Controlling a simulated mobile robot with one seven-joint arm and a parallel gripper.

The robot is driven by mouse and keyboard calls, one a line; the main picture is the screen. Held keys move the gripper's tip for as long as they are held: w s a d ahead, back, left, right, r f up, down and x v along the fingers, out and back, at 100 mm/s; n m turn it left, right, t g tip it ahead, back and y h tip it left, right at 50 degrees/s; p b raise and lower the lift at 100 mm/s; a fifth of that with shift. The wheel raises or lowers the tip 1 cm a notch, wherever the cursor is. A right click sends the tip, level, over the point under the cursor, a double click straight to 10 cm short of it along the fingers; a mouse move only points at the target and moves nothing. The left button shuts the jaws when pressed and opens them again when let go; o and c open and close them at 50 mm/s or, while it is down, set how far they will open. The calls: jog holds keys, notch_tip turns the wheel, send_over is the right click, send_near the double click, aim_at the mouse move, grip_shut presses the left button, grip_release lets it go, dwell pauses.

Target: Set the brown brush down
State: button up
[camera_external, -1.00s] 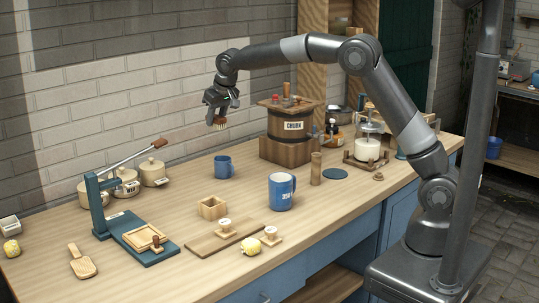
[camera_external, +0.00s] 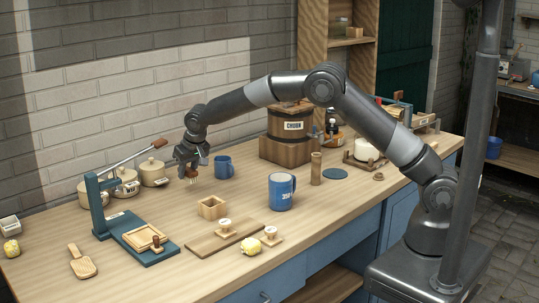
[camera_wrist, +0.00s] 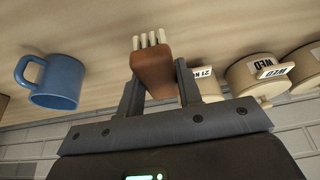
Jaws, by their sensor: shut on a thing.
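The brown brush (camera_wrist: 153,72) is between the fingers of my gripper (camera_wrist: 158,85) in the wrist view, its pale bristles pointing away from the palm. In the external view my gripper (camera_external: 189,166) is shut on the brush (camera_external: 192,173), bristles downward, just left of the small blue mug (camera_external: 224,167). The brush is low over the rear part of the wooden workbench (camera_external: 200,281). I cannot tell whether the bristles touch the bench top.
Lidded pots (camera_external: 153,172) with labels stand to the left of my gripper, and a lever press (camera_external: 98,205) stands further left. The churn (camera_external: 290,124) is behind right. Bare bench lies between the pots and the small mug.

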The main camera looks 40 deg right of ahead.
aim_at(188, 181)
jog(key=shift+a+f, duration=0.15)
jog(key=shift+f, duration=1.9)
jog(key=o, duration=1)
jog(key=shift+f, duration=0.15)
